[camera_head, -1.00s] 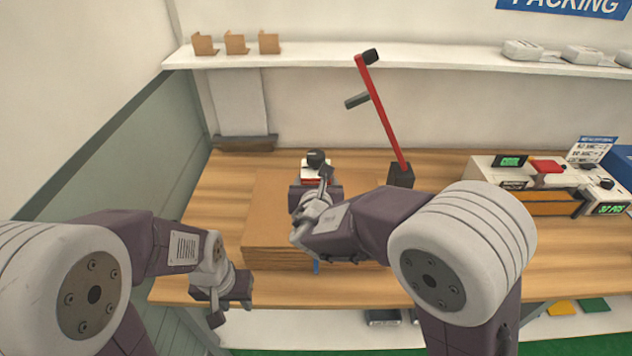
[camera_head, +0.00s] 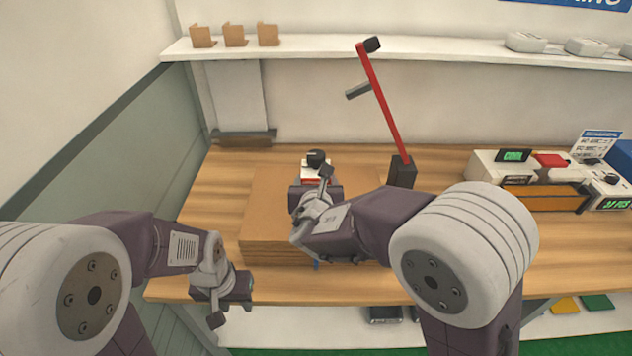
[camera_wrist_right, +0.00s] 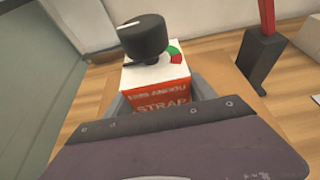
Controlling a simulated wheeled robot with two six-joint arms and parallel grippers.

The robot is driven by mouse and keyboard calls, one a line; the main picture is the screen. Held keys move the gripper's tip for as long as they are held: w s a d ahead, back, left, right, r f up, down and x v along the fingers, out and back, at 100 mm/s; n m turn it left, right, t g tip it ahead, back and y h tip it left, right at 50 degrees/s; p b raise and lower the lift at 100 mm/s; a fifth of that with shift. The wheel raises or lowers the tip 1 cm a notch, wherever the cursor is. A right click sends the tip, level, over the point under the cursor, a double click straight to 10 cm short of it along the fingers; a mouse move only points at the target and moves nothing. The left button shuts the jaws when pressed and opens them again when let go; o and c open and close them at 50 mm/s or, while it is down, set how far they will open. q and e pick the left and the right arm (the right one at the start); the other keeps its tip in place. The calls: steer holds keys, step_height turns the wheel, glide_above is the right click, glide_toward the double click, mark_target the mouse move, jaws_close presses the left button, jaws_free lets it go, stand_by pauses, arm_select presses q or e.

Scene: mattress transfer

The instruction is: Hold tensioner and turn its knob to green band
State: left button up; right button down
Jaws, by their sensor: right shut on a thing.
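The tensioner (camera_head: 311,176) is a small red and white box with a black knob (camera_head: 316,158) on top, above the cardboard stack. In the right wrist view the box (camera_wrist_right: 158,90) carries "STRAP" lettering, and a green and red band (camera_wrist_right: 174,53) shows beside the black knob (camera_wrist_right: 143,38). The knob's white mark points to the left, away from the green part. My right gripper (camera_head: 314,187) is shut on the tensioner; its fingertips are mostly hidden by its own body. My left gripper (camera_head: 234,300) is off to the left, at the table's front edge, apart from the tensioner; its fingers are unclear.
The flat cardboard stack (camera_head: 270,225) lies on the wooden table (camera_head: 220,185). A red lever (camera_head: 385,105) on a black base stands behind to the right. A sealing machine (camera_head: 490,165) is at the right. A shelf (camera_head: 420,65) runs along the back wall.

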steer(key=shift+f+b, duration=3.05)
steer(key=shift+b, duration=0.2)
